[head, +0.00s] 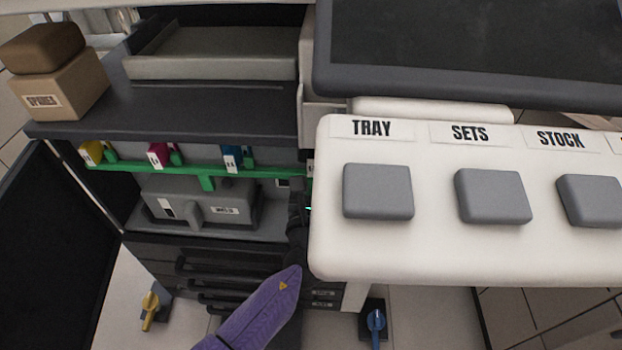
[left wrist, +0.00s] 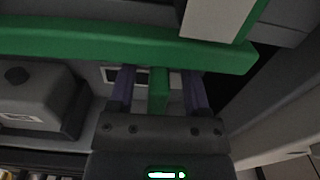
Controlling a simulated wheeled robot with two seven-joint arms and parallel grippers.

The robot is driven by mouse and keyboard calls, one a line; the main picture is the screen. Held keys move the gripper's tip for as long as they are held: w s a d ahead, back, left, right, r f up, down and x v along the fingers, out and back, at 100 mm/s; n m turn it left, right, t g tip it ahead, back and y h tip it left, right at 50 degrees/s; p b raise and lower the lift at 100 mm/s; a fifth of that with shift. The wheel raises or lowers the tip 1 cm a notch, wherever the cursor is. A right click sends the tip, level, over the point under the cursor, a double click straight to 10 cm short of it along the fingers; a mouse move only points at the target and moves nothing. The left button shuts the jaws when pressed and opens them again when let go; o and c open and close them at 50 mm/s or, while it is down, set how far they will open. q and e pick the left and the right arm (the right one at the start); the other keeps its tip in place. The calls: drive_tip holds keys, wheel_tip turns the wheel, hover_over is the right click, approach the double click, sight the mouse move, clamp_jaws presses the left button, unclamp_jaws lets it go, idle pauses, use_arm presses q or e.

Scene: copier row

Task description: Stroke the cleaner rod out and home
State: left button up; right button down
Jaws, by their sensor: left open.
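A green bar (head: 262,171) runs across the open front of the copier, with a short green tab (head: 207,183) hanging from it. In the left wrist view the green bar (left wrist: 110,45) crosses above my left gripper (left wrist: 158,85). Its two purple fingers stand open on either side of a narrow green piece (left wrist: 158,92), apparently the cleaner rod's end. I see gaps on both sides of it. In the head view the dark left gripper (head: 299,200) is at the opening's right end, partly hidden by the white control panel. My right gripper is out of view.
A grey waste box (head: 200,205) sits under the bar, left of the gripper. Yellow (head: 91,152), magenta (head: 157,154) and blue (head: 231,158) cartridges stand above it. The white control panel (head: 460,250) overhangs closely on the right. An open dark door (head: 50,250) stands at left.

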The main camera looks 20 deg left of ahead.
use_arm(q)
drive_tip(key=p+v, duration=0.3)
drive_tip(key=v, duration=0.6)
drive_tip(key=shift+s, duration=0.2)
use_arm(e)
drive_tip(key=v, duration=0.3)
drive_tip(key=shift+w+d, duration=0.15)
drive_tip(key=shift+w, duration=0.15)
